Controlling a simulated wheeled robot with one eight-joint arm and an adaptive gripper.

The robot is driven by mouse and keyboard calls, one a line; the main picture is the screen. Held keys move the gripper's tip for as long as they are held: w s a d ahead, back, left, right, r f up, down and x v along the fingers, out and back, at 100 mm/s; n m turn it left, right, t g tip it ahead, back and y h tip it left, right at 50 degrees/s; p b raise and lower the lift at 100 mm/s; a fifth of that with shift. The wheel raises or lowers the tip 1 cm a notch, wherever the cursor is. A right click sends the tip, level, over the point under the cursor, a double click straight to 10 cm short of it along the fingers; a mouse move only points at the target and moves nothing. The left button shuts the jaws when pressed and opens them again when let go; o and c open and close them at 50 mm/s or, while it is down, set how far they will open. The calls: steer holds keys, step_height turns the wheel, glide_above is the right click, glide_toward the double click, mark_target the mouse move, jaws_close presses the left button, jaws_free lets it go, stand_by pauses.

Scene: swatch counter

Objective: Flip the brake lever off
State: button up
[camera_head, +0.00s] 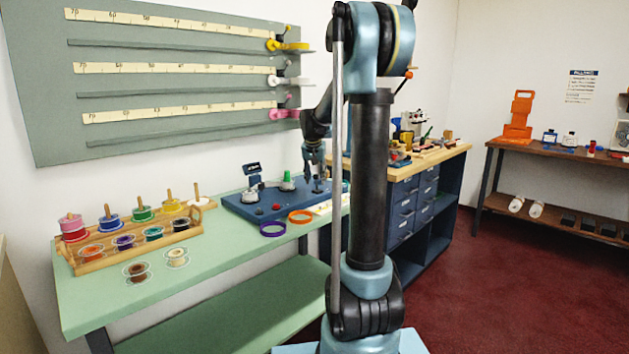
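A dark blue unit (248,208) lies at the right end of the green counter. It carries grey round parts, a green knob (288,180), a small red button and a dark upright part near its right end. I cannot tell for sure which of these is the brake lever. My gripper (314,180) is small in the view and points down over the right end of the unit, close to the dark upright part. Whether it touches that part is unclear. My arm hides some of the unit's right side, and the finger opening is too small to make out.
A wooden rack (98,257) of spools stands on the left of the counter (215,260). A ruled board (170,85) hangs behind. A blue drawer bench (404,210) stands right.

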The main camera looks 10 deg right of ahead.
steer(key=shift+w+f, duration=0.1)
steer(key=shift+f, duration=0.25)
jaws_close()
steer(key=shift+w+a+f+g+h, duration=0.2)
steer(key=shift+w+g+h, duration=0.2)
steer(key=shift+g, duration=0.2)
steer(key=shift+w+a+f+g+h, duration=0.1)
steer(key=shift+w+a+g+h, duration=0.15)
steer(key=shift+g+h, duration=0.3)
